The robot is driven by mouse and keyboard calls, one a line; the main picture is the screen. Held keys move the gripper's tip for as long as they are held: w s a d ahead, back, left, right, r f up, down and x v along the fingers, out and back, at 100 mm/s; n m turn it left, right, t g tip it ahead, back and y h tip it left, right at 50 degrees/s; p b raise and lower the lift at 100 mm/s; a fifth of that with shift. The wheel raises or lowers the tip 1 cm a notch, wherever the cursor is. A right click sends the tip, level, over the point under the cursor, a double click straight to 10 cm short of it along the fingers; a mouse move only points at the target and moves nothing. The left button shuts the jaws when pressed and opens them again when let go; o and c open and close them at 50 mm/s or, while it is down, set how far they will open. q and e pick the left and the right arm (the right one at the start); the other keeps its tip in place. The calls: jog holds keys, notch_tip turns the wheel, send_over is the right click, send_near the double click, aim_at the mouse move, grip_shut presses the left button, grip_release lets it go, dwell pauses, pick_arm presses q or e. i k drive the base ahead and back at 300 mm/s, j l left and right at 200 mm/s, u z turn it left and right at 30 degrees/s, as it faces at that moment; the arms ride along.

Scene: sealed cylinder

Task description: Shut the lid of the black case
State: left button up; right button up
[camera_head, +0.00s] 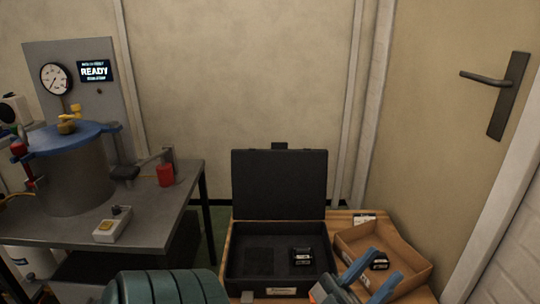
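The black case (234,270) sits open on a wooden surface at the bottom centre. Its lid (279,185) stands nearly upright at the back. A small black labelled block (301,257) lies in the right part of the case, beside a bare square recess (259,261).
A tan open tray (350,236) stands right of the case with a small black block (379,263) in it. A grey table (150,225) on the left holds a blue-lidded metal vessel (72,175) and a red cup (165,176). A teal ribbed shape (165,288) fills the bottom left.

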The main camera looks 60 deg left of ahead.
aim_at(278, 182)
jog(key=u, duration=1.8)
